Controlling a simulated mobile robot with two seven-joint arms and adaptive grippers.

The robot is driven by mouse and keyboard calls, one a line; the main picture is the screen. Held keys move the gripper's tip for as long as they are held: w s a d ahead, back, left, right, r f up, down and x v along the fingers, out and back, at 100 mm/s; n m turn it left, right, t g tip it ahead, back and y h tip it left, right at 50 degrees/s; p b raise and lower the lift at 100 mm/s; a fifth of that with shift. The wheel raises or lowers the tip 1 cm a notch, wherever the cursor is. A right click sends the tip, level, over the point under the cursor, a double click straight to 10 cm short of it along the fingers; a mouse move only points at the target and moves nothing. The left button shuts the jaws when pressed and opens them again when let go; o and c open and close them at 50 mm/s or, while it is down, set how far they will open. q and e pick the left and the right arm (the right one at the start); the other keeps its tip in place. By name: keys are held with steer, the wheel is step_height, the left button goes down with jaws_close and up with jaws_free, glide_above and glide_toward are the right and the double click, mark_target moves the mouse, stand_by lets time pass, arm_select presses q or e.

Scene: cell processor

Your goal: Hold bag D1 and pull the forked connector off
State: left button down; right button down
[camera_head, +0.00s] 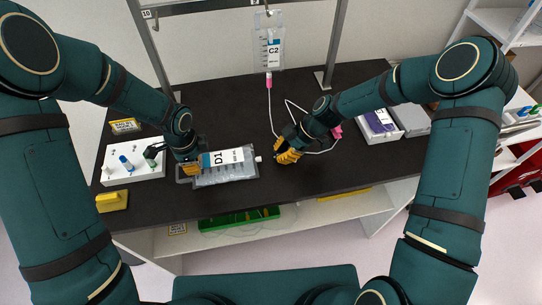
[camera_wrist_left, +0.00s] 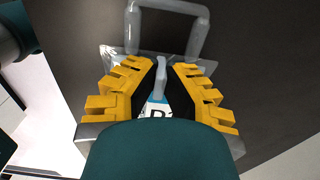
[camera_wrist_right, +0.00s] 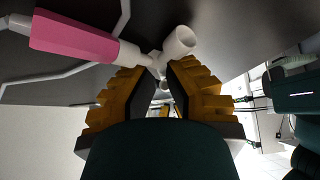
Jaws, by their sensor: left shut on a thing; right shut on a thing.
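Bag D1 (camera_head: 232,172) lies on the dark table, a clear pouch with a white label. Its short white port (camera_head: 258,159) points right. My left gripper (camera_head: 191,168) is shut on the bag's left end; in the left wrist view the fingers (camera_wrist_left: 161,75) pinch its edge beside a grey loop-shaped part (camera_wrist_left: 202,35). My right gripper (camera_head: 287,155) is right of the port, with a gap between them. In the right wrist view its fingers (camera_wrist_right: 163,75) are shut on the white forked connector (camera_wrist_right: 178,42), whose wide end looks open. A pink piece (camera_wrist_right: 75,38) joins its other branch.
Bag C2 (camera_head: 268,50) hangs from the frame at the back, its white tube (camera_head: 270,105) running down to the table. A white block with knobs (camera_head: 130,160) and a yellow item (camera_head: 112,201) stand left. Trays (camera_head: 383,135) stand right.

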steer(key=shift+w+d, duration=0.15)
steer(key=shift+d, duration=1)
steer(key=c, duration=1)
jaws_free()
steer(key=shift+f, duration=0.1)
steer(key=shift+c, duration=0.2)
steer(key=s+v, duration=0.1)
steer(key=v, duration=1.1)
steer(key=shift+w, duration=0.45)
arm_select(q)
steer(key=c, duration=1.1)
jaws_free()
steer(key=shift+o, duration=0.2)
